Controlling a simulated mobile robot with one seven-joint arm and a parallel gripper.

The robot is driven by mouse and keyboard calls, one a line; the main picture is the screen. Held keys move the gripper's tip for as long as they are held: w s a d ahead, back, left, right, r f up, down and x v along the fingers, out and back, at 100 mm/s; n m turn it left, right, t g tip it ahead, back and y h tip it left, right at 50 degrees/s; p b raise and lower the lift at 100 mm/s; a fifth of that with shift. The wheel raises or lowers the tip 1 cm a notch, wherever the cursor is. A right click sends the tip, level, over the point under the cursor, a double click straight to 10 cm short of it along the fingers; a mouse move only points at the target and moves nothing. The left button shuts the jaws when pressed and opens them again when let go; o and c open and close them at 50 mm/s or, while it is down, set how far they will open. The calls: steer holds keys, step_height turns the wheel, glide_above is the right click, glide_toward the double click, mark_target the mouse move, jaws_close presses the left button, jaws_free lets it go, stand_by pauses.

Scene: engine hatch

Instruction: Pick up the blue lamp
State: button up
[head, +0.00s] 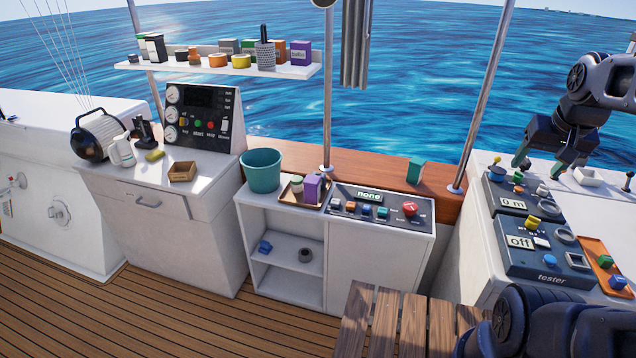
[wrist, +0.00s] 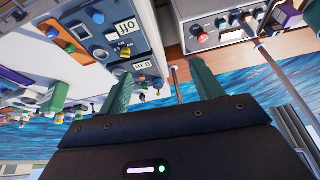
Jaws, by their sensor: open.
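A small blue piece (head: 618,284) lies on the orange tray (head: 594,247) at the right of the head view, beside a green piece (head: 605,261). Another small blue piece (head: 264,247) sits on the upper level of the open white shelf. I cannot tell from its shape which one is the lamp. My gripper (head: 540,155) is up at the right, by the far end of the instrument counter, away from both pieces. In the wrist view its two green fingers (wrist: 161,85) are spread apart with nothing between them.
The tester box (head: 545,262) and a second meter box (head: 512,197) stand between my gripper and the tray. A control panel (head: 380,208), a teal bucket (head: 261,170) and a slatted bench (head: 385,320) are nearer the middle. A thin metal post (head: 483,95) rises left of my gripper.

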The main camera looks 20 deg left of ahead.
steer(key=w+a+r+m+g, duration=0.1)
steer(key=w+a+m, duration=0.1)
steer(key=w+a, duration=0.5)
steer(key=w+a+r+m, duration=0.1)
steer(key=w+a+m, duration=0.25)
steer(key=w, duration=0.75)
steer(key=w+a+r+m+g, duration=0.1)
steer(key=w+a, duration=0.4)
steer(key=w, duration=0.3)
steer(key=w+a+f+m+g, duration=0.1)
steer(key=w+a+f+m, duration=0.1)
steer(key=w+a+f, duration=0.35)
steer(key=w+a+f+m, duration=0.2)
steer(key=w+a, duration=0.5)
steer(key=a, duration=0.3)
steer(key=m+g, duration=0.1)
steer(key=m, duration=0.6)
glide_toward(318, 174)
steer(key=shift+w+d+f, duration=0.15)
steer(key=shift+w, duration=0.1)
step_height(318, 174, down, 10)
steer(key=shift+f, duration=0.1)
steer(key=c, duration=1.2)
